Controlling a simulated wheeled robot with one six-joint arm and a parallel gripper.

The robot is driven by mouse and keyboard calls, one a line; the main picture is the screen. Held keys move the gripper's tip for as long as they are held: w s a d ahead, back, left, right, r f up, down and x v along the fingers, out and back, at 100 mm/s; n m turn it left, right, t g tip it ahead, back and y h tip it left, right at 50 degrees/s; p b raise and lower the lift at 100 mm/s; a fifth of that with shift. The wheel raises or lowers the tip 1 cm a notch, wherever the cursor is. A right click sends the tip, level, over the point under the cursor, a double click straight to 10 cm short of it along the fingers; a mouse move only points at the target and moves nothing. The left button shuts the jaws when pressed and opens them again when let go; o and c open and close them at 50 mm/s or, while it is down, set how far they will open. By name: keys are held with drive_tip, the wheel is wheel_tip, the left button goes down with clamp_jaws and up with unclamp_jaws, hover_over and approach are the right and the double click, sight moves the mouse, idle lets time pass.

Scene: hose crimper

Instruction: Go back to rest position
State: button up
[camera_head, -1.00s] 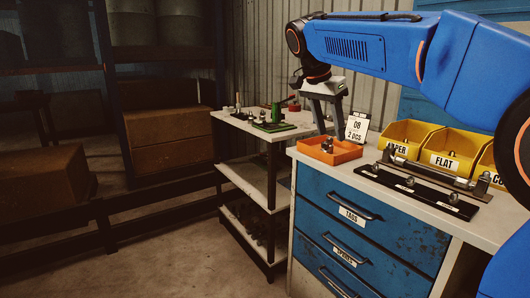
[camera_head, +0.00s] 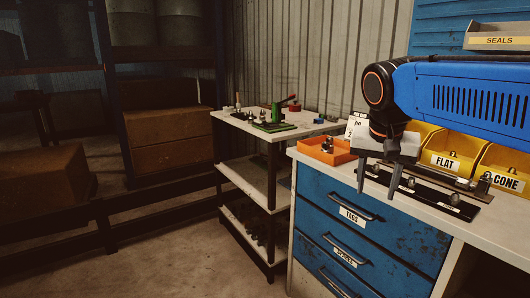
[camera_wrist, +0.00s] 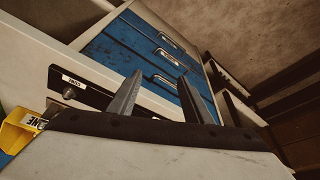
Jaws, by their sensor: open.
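My gripper (camera_head: 377,178) hangs from the blue arm over the front edge of the workbench, with its fingers pointing down. The two grey fingers are apart with nothing between them. In the camera_wrist view my gripper (camera_wrist: 158,95) also shows spread, empty fingers in front of the blue drawers. The black rail (camera_head: 425,194) with small fittings lies on the bench behind and right of the fingers; its left part is partly hidden by them.
An orange tray (camera_head: 341,156) with a fitting stands left of my gripper. Yellow bins (camera_head: 447,165) line the bench back. A side shelf (camera_head: 300,128) holds a green-based press (camera_head: 275,125). Blue drawers (camera_head: 350,213) are below. The floor (camera_head: 190,262) at left is clear.

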drive_tip(key=s+d+f+n+t+y, duration=0.1)
drive_tip(key=s+f+n, duration=0.4)
drive_tip(key=s+f, duration=1.2)
wheel_tip(320, 180, down, 2)
drive_tip(key=shift+s+d+t+y, duration=0.3)
drive_tip(key=shift+s+d, duration=0.05)
drive_tip(key=shift+d, duration=0.55)
